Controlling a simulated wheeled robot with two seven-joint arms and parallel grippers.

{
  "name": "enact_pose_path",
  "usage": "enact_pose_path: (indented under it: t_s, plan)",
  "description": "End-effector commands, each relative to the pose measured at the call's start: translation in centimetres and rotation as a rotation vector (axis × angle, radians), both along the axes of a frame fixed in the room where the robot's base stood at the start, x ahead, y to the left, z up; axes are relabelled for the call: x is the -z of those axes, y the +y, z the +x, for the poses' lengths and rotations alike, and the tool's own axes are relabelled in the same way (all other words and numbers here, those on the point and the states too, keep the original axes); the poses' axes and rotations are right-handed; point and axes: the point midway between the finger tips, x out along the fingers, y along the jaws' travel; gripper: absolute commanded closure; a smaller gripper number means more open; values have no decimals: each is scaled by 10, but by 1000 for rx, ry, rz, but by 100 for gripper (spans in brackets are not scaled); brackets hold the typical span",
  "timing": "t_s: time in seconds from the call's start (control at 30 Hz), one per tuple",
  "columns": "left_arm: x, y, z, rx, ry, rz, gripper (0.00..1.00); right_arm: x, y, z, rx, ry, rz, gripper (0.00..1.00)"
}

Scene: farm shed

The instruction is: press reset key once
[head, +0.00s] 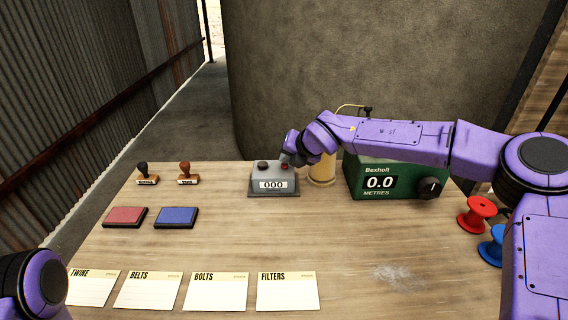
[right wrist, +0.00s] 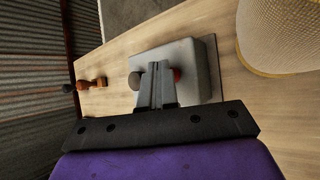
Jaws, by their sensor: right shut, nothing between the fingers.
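A grey counter box (head: 273,183) stands on the table and its display reads 000. It has a dark key (head: 263,165) at its left and a red key (head: 285,166) at its right. My right gripper (head: 286,158) is shut and empty, with its fingertips at the red key, partly hiding it. In the right wrist view the shut fingers (right wrist: 156,72) reach over the box (right wrist: 190,62), between the dark key (right wrist: 135,80) and the red key (right wrist: 177,75). I cannot tell whether they touch. My left gripper is not in view.
A green Bexholt meter (head: 384,182) reading 0.0 and a yellowish cylinder (head: 321,170) stand right of the box. Stamps (head: 188,178), ink pads (head: 176,217), labelled cards (head: 288,291) and a red spool (head: 477,215) lie around. The table's middle is clear.

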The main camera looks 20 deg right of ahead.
Motion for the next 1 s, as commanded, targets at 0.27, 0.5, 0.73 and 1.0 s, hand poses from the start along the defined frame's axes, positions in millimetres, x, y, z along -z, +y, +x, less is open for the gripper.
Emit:
enact_pose_path:
  t_s: [0.27, 0.5, 0.73, 1.0]
  plan:
    - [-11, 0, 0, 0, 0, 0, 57, -14, 0, 0, -1, -1, 1, 100]
    - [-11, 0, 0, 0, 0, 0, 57, -14, 0, 0, 0, -1, 0, 100]
    - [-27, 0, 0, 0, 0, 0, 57, -34, 0, 0, 1, -1, 1, 100]
    - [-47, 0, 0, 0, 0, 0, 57, -61, 0, 0, 1, -1, 1, 100]
